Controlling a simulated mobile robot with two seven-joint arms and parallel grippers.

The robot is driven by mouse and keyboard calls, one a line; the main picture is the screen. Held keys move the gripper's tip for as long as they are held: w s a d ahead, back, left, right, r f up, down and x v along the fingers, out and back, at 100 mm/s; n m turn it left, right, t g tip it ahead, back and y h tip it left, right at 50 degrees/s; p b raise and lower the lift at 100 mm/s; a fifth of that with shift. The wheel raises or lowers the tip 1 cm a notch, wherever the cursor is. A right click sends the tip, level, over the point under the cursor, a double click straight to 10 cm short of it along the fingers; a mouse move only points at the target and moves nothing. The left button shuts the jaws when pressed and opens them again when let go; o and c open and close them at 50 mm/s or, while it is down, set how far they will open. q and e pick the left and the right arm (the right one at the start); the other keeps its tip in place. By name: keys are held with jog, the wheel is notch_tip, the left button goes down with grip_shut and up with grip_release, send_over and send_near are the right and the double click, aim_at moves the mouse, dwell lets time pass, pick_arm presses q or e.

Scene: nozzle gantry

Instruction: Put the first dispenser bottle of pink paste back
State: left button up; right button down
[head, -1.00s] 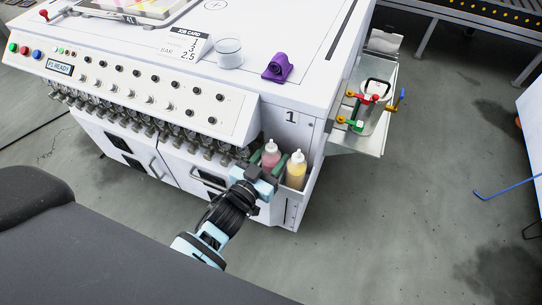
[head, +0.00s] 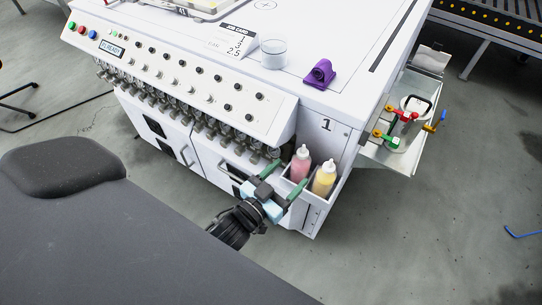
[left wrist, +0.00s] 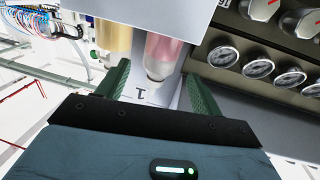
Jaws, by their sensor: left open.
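The pink paste bottle (head: 300,166) stands upright, white nozzle up, in a white holder (head: 312,207) on the machine's front corner, below the number 1. The yellow bottle (head: 324,180) stands beside it on the right in the same holder. My left gripper (head: 284,179) is open and empty, its green fingers pointing at the pink bottle from the front left. In the left wrist view, the pink bottle (left wrist: 166,48) lies just beyond and between the spread fingertips, apart from them. The yellow bottle (left wrist: 112,36) is to its left. The holder's wall hides the bottle bottoms in the head view. My right gripper is not in view.
The machine's control panel (head: 180,70) has knobs, with several gauges and fittings below. A job card (head: 237,40), a glass cup (head: 273,54) and a purple item (head: 319,74) lie on top. A side shelf (head: 392,152) holds coloured clamps.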

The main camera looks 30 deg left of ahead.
pick_arm(q)
jog(key=s+a, duration=0.1)
jog(key=s, duration=0.5)
jog(key=shift+a, duration=0.1)
jog(key=s+f+g, duration=0.3)
jog(key=s+f, duration=0.2)
jog(key=s, duration=0.5)
jog(key=s+a+f+g+y, duration=0.1)
jog(key=s+f+g, duration=0.3)
jog(key=s, duration=0.6)
jog(key=s+f+g, duration=0.4)
jog(key=s+f, duration=0.2)
jog(key=s, duration=0.4)
jog(key=shift+s+a, duration=0.2)
jog(key=shift+a, duration=0.1)
